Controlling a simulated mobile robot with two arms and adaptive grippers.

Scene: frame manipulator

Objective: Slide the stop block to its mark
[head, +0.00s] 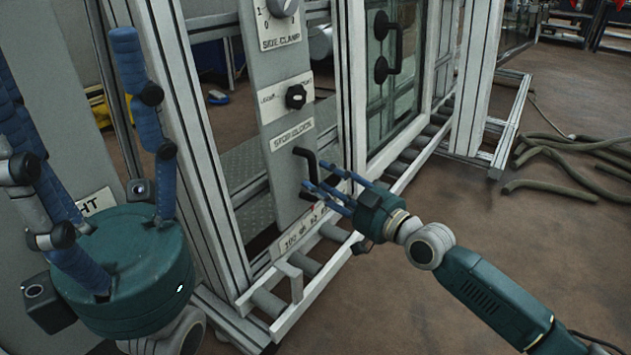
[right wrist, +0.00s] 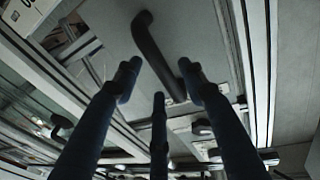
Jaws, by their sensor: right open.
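A tall grey panel (head: 240,110) has a label (head: 292,134) that seems to read "STOP BLOCKS". Below the label is a black bar handle (head: 303,155), which I take to belong to the stop block. My right gripper (head: 320,186) has its blue fingers spread at the handle's lower end. In the right wrist view the handle (right wrist: 152,45) runs down between and beyond the fingertips; I cannot tell whether they touch it. A white strip with partly readable print (head: 300,232) is at the panel's foot. My left gripper (head: 75,95) is open and empty at the left.
A black knob (head: 295,96) and a "SIDE CLAMP" dial (head: 281,6) sit higher on the panel. A metal frame post (head: 354,80) and a glazed frame with a black handle (head: 387,48) stand to the right. Rollers (head: 268,302) run below. Hoses (head: 570,150) lie on the floor.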

